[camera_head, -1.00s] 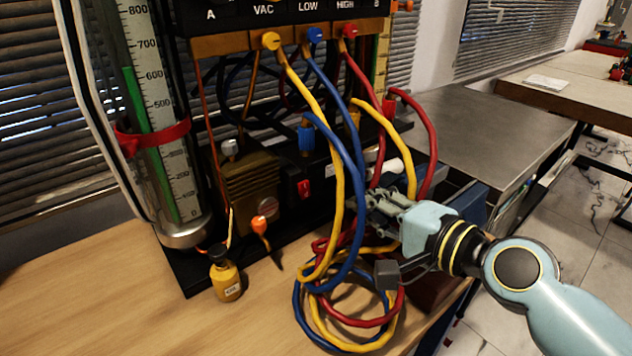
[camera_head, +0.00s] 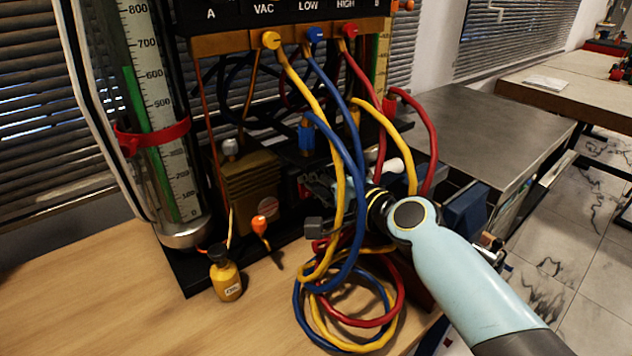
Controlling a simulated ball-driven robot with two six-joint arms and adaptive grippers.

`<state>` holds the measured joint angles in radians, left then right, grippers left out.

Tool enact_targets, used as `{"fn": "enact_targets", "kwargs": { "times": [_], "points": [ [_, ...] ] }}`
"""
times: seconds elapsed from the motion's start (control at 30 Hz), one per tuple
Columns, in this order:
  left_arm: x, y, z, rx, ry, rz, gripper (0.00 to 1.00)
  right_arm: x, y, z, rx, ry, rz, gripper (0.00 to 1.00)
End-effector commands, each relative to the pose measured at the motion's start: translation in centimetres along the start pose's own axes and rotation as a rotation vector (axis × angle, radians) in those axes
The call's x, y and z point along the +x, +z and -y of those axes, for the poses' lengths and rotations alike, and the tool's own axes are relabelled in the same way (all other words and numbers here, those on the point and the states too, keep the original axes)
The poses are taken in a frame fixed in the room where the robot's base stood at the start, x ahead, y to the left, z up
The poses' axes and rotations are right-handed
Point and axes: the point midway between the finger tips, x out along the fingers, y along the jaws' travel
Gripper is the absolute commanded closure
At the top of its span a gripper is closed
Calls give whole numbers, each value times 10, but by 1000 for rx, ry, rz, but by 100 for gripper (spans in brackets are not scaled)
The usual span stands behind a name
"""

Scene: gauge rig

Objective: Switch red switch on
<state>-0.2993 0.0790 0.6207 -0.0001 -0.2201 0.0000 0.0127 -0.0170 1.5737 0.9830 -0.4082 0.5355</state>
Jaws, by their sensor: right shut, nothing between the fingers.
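The red switch (camera_head: 303,188) sits on the dark front of the pump unit, left of the hanging hoses. Only a small part of it shows, and whether it is on or off cannot be told. My right gripper (camera_head: 312,190) is shut and empty, with its fingers at or just in front of the switch. Whether they touch it cannot be told. The yellow and blue hoses pass in front of the gripper and hide part of it. My left gripper is not in view.
Yellow, blue and red hoses (camera_head: 344,215) hang around my right wrist and coil on the wooden bench (camera_head: 120,300). A measuring cylinder (camera_head: 165,130) rises at far left.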

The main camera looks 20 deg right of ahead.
Motion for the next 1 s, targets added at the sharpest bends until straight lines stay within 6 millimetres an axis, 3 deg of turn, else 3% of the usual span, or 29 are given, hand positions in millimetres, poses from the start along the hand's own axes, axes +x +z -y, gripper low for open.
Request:
{"fn": "enact_targets", "kwargs": {
  "times": [0.17, 0.37, 0.67, 0.77, 1.0],
  "points": [
    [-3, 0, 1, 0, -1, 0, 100, 0, 0, 1, 0, 4, 0, 100],
    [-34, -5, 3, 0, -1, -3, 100, 5, -1, 10, -1, 60, -1, 100],
    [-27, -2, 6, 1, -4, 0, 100, 3, -1, 2, 0, 63, -1, 100],
    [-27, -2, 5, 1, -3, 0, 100, -7, -1, 1, -2, 64, -1, 100],
    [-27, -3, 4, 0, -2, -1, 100, -57, -1, 4, -4, 66, -1, 100]
  ]
}}
